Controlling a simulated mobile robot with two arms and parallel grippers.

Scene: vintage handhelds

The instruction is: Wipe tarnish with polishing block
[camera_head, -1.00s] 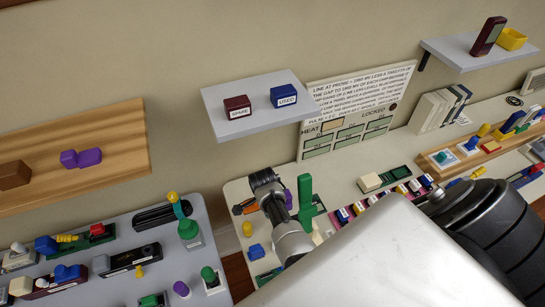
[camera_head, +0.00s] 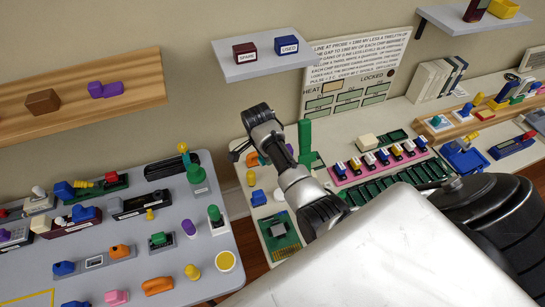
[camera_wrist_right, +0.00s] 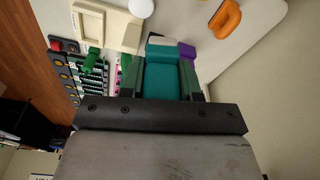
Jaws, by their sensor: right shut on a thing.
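My right gripper (camera_wrist_right: 160,66) is shut on a teal block (camera_wrist_right: 164,80), which sits between its two fingers in the right wrist view. A white part and a purple part show just beyond the block; I cannot tell if they touch it. In the head view my right arm reaches over the white worktable, and its wrist hides the fingers and the block. A green board (camera_head: 283,238) with a grey square lies on the worktable beside my forearm. I cannot make out tarnish on anything. My left gripper is not in view.
A green upright piece (camera_head: 305,143) stands close to my right wrist. A pink strip (camera_head: 385,168) with several small blocks lies to the right. The grey table (camera_head: 120,265) at left is crowded. Shelves hold a SPARE box (camera_head: 245,53) and a USED box (camera_head: 287,46).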

